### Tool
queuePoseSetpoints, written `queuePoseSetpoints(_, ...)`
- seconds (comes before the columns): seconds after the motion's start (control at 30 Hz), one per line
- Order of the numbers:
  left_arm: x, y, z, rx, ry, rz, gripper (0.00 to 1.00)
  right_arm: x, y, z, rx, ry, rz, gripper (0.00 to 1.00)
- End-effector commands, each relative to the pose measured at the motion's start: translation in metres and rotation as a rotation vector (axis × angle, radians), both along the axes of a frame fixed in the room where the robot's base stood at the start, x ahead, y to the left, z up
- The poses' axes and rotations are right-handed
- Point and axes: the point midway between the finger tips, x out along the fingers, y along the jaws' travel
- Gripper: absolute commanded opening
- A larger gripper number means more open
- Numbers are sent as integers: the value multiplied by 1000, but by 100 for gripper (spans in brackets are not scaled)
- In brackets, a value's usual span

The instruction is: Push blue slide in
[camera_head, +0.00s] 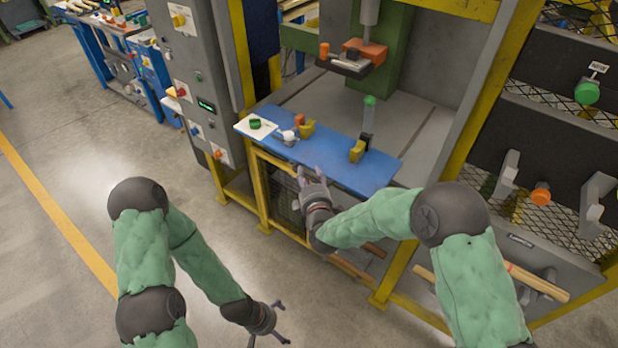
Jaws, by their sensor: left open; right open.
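The blue slide (330,154) is a flat blue board sticking out from the front of the press, beyond the yellow frame. My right gripper (309,172) is open, with its fingers pointing at the near front edge of the slide. I cannot tell whether the fingers touch that edge. My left gripper (281,320) is open and empty, low in the picture over the floor, well apart from the slide.
The press head (366,52) hangs above the grey bed (409,118). A grey control cabinet (207,60) stands at left.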

Motion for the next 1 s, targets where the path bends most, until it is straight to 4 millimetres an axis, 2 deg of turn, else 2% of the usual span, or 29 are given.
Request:
queuePoseSetpoints(0.33, 0, 0, -1, 0, 0, 0, 100, 4, 0, 0, 0, 0, 0, 46)
queuePoseSetpoints(0.5, 0, 0, -1, 0, 0, 0, 100, 4, 0, 0, 0, 0, 0, 0)
queuePoseSetpoints(0.77, 0, 0, -2, 0, 0, 0, 100, 8, -3, -1, 1, 0, -2, 0)
queuePoseSetpoints(0.87, 0, 0, -7, 0, 0, 0, 100, 24, -15, -2, 2, -1, -4, 0)
queuePoseSetpoints(1.0, 0, 0, -16, 0, 0, 0, 100, 58, -40, -3, 1, -4, -8, 0)
